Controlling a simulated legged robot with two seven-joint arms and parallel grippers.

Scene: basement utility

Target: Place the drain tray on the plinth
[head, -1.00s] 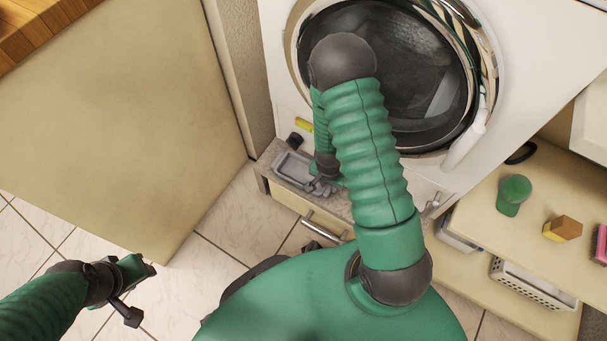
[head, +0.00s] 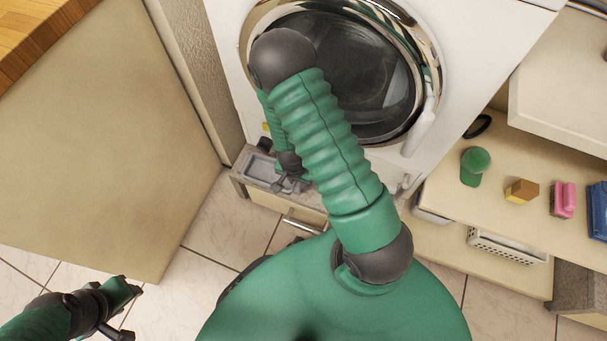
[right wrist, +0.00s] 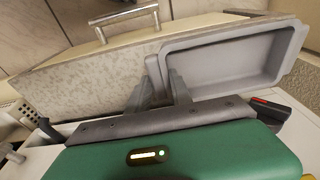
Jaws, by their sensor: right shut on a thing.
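The grey drain tray (head: 259,167) is a shallow rectangular tray in front of the washing machine, at the left end of the plinth (head: 238,182). In the right wrist view the tray (right wrist: 225,62) shows its hollow side, and the plinth's speckled top (right wrist: 90,75) and drawer front lie beside it. My right gripper (head: 286,182) is shut on the tray's near end; its fingers also show in the right wrist view (right wrist: 160,85). Whether the tray's underside touches the plinth is hidden. My left gripper (head: 128,290) is over the floor at lower left; its jaw gap is unclear.
The washing machine (head: 225,60) with its round door stands behind the plinth. A metal drawer handle (head: 303,222) sticks out of the plinth's front. A beige panel (head: 90,160) stands at left.

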